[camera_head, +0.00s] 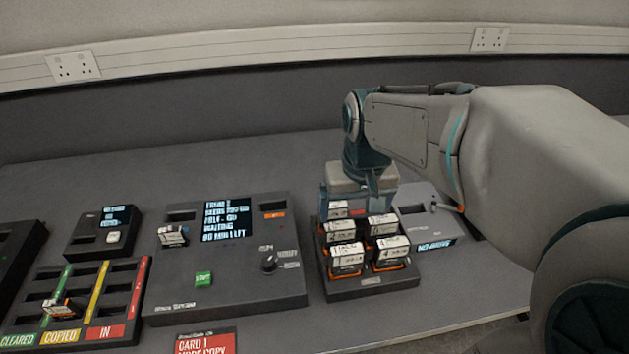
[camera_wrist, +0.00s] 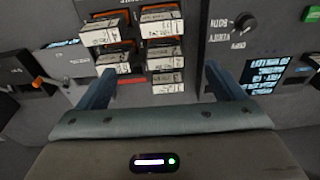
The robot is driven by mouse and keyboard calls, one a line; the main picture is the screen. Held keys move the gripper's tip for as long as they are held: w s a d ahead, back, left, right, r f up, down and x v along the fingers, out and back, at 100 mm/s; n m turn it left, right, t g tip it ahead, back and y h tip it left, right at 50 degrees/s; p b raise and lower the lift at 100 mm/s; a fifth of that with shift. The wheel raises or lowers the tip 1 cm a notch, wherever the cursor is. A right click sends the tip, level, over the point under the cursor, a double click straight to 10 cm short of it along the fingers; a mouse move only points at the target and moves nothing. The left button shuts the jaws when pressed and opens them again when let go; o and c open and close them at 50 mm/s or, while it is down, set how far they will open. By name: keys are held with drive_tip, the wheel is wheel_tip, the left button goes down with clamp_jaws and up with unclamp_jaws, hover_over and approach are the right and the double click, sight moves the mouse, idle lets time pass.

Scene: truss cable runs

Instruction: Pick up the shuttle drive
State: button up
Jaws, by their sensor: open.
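A dark rack (camera_head: 372,286) holds several white-labelled, orange-trimmed cartridges in two columns. The labels are too small to read, so I cannot tell which is the shuttle drive. My gripper points down over the rack's back row; in the wrist view its open fingers (camera_wrist: 158,82) stand apart with nothing between them in grip. The back-left cartridge (camera_head: 337,209) shows between the fingers in the wrist view (camera_wrist: 167,88). Other cartridges stand in front of it, such as the front-left one (camera_head: 347,259) and the front-right one (camera_head: 392,252). My gripper hides the back-right slot in the head view.
A grey unit (camera_head: 420,210) reading "NO DRIVE" stands right of the rack. A console (camera_head: 240,285) with a screen, knob and one cartridge (camera_head: 173,236) stands left. Further left, a sorting tray (camera_head: 125,318) holds one cartridge (camera_head: 62,308). The bench behind the consoles is clear.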

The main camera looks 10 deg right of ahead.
drive_tip(key=g, duration=0.2)
hover_over(333, 214)
drive_tip(key=f, duration=0.1)
drive_tip(key=w, duration=0.1)
drive_tip(key=f, duration=1.4)
drive_tip(key=shift+w+d+f, duration=0.1)
drive_tip(key=shift+w+d, duration=0.05)
drive_tip(key=shift+w, duration=0.05)
drive_tip(key=c, duration=1.3)
